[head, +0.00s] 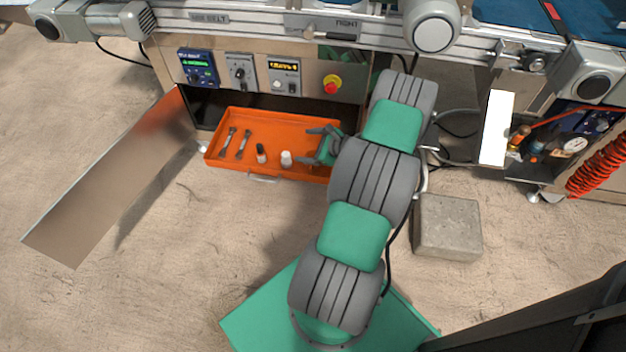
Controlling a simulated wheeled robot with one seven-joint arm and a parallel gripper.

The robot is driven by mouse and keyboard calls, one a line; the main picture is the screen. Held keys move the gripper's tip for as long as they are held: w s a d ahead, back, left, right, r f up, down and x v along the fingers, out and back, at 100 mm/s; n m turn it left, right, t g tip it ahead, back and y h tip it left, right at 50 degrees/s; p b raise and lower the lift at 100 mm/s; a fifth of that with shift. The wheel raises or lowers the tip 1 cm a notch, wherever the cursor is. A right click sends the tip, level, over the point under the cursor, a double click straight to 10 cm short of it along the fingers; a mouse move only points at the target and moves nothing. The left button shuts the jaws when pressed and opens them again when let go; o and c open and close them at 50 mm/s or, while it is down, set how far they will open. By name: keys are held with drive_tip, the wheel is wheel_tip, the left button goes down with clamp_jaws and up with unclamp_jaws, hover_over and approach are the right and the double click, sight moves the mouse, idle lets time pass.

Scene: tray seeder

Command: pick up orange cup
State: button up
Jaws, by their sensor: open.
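I cannot make out an orange cup in the head view; part of the orange tray is hidden behind my arm. My gripper (306,146) is open over the right part of the orange tray (262,118), its fingers pointing left. A small white cylindrical item (286,159) stands in the tray just left of the fingertips, apparently outside them. A small dark item with a white part (261,153) stands further left. Two dark wrench-like tools (235,143) lie at the tray's left.
Above the tray is a panel with controls and a red stop button (332,84). An open metal door (115,180) stands left. A concrete block (447,227) lies right of my arm. Small amber and teal bottles (519,136) stand on a shelf at right. The floor before the tray is clear.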

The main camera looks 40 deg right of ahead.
sight(308, 154)
drive_tip(key=s+d+f+m+h+b, duration=0.1)
drive_tip(key=f+m, duration=0.1)
drive_tip(key=f, duration=0.1)
drive_tip(key=s+d+f+m+t, duration=0.1)
drive_tip(key=s+d+f+m, duration=0.1)
drive_tip(key=f+m, duration=0.1)
drive_tip(key=s+d+f+m+t+h+b, duration=0.1)
drive_tip(key=s+d+f+m, duration=0.1)
drive_tip(key=f, duration=0.2)
drive_tip(key=shift+s+d+f+h+b, duration=0.1)
drive_tip(key=shift+f+h+b, duration=0.2)
drive_tip(key=shift+f+b, duration=0.05)
drive_tip(key=b+x, duration=0.2)
drive_tip(key=x, duration=0.5)
drive_tip(key=shift+w+r, duration=0.1)
drive_tip(key=shift+w, duration=0.15)
drive_tip(key=shift+c, duration=0.3)
drive_tip(key=c, duration=1.4)
drive_tip(key=shift+r, duration=0.1)
drive_tip(key=shift+c, duration=0.2)
